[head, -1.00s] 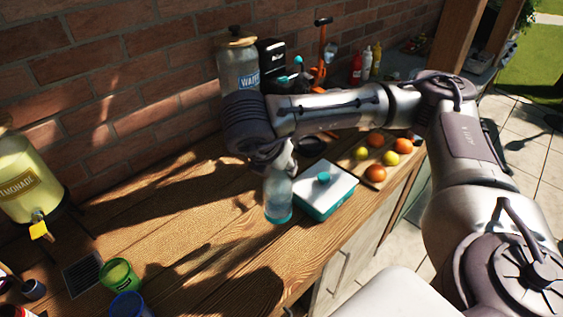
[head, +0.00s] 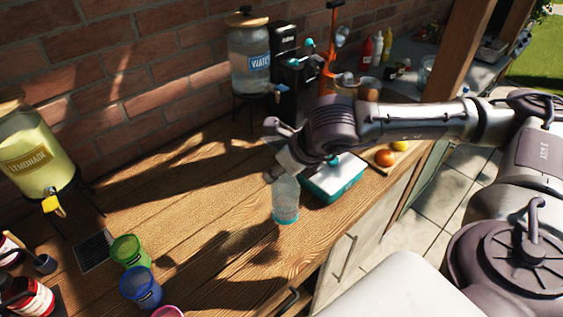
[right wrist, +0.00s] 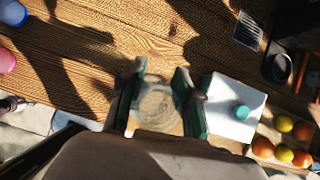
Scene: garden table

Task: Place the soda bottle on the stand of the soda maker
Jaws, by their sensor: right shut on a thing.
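The soda bottle (head: 286,197) is clear with a teal base and looks upright over the front part of the wooden table. My right gripper (head: 286,173) is shut on its upper part from above. In the right wrist view, the bottle (right wrist: 158,104) lies between the teal-padded fingers of the gripper (right wrist: 158,92). I cannot tell whether its base touches the table. The tall black machine that looks like the soda maker (head: 284,58) stands at the back by the wall. Its lower part and stand are mostly hidden behind the water dispenser and my arm. My left gripper is out of view.
A teal box with a white lid (head: 334,178) stands close right of the bottle. The water dispenser (head: 250,58) is at the back, the lemonade dispenser (head: 35,155) at left. Cups (head: 130,250) stand front left. Fruit (head: 385,157) lies on a board at right. The middle tabletop is clear.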

